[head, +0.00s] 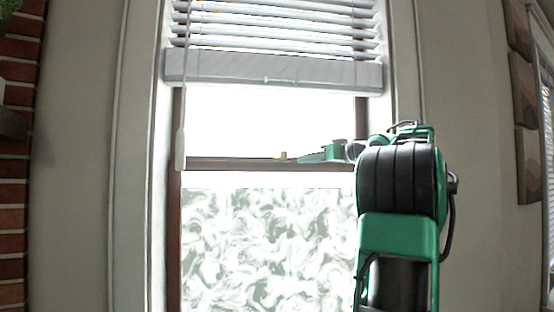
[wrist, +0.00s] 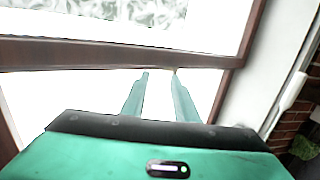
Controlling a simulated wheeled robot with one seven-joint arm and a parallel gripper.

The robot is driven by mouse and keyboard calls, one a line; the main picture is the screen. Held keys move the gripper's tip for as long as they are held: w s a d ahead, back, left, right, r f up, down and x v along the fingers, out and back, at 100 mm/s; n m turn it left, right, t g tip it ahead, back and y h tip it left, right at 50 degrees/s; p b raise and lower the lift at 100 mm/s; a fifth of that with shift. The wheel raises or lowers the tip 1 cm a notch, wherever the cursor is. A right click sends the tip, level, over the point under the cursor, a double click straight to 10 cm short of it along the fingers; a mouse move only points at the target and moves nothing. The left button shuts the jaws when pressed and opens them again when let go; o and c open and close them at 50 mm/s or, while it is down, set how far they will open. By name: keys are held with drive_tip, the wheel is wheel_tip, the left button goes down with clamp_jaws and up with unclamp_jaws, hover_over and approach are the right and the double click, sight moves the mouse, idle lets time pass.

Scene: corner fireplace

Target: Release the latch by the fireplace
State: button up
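The latch (head: 283,156) is a small brass-coloured piece on top of the window's brown middle rail (head: 230,163). My gripper (head: 308,156) reaches in from the right at rail height, its fingers pointing left with the tips just short of the latch. In the wrist view my gripper (wrist: 160,76) has two green fingers apart with an empty gap, and the tips are close to the rail (wrist: 110,54). A tiny yellowish spot by the right fingertip may be the latch; it is too small to tell.
White blinds (head: 275,68) hang above the rail, with a wand (head: 180,145) at left. Frosted glass (head: 265,245) fills the lower sash. Brick (head: 14,160) stands at the far left. Wall panels (head: 525,100) hang at right.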

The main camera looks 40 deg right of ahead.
sight(283, 154)
drive_tip(key=shift+n+t+y, duration=0.5)
drive_tip(key=shift+y, duration=0.2)
drive_tip(key=w+a, duration=0.1)
drive_tip(key=w, duration=0.2)
drive_tip(key=w+r, duration=0.1)
drive_tip(key=w, duration=0.2)
drive_tip(key=w+a, duration=0.1)
drive_tip(key=w, duration=0.3)
drive_tip(key=shift+w+a+r, duration=0.1)
drive_tip(key=shift+a+r, duration=0.25)
drive_tip(key=shift+r, duration=0.05)
drive_tip(key=shift+c, duration=0.6)
clamp_jaws()
